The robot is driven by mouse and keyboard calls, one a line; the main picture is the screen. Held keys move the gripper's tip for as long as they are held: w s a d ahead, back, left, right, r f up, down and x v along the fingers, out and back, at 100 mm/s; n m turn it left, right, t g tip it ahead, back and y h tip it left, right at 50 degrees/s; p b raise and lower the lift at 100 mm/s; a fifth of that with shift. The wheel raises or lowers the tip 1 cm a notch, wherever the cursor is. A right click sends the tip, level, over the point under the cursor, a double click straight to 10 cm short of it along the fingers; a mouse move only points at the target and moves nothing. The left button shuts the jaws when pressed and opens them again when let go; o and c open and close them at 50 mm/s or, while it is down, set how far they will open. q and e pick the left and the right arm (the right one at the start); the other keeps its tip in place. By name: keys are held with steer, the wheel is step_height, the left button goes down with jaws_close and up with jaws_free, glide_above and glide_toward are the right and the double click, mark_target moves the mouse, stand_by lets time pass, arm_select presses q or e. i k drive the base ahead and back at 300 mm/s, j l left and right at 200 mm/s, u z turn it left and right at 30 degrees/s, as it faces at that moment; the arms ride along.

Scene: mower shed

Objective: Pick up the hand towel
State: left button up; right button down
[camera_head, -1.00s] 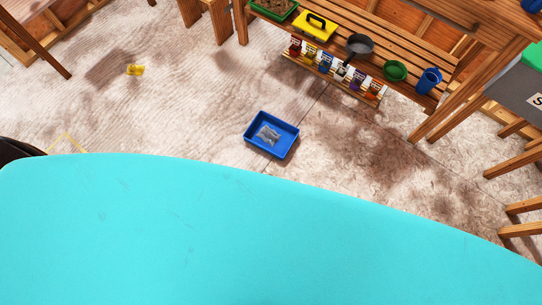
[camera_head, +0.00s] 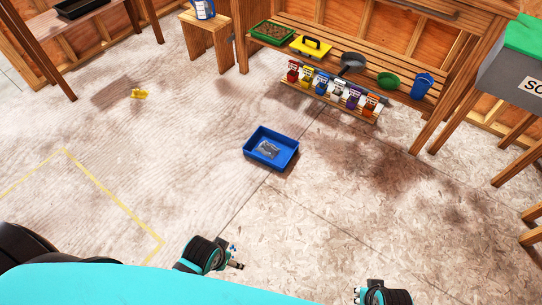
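No thing in view is plainly a hand towel. A small crumpled yellow item (camera_head: 139,94) lies on the floor at the upper left; it is too small to tell if it is cloth. A shallow blue tray (camera_head: 258,161) stands on the floor near the middle, with a grey, flat, crumpled item (camera_head: 267,149) in it. My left gripper (camera_head: 236,264) seems to show as a dark end part at the lower middle, and my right gripper (camera_head: 359,294) as another at the bottom edge. Their fingers are not clear. Both are well short of the tray and touch nothing visible.
A slatted wooden bench (camera_head: 395,66) at the back holds a green tray, a yellow box, a dark scoop, a green bowl and a blue cup. Colourful packets (camera_head: 337,88) line its front. A grey bin (camera_head: 515,80) stands right. Yellow tape (camera_head: 110,195) marks the left floor. Mid-floor is open.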

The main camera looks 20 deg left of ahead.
mark_target(140, 94)
steer(key=u, duration=1.55)
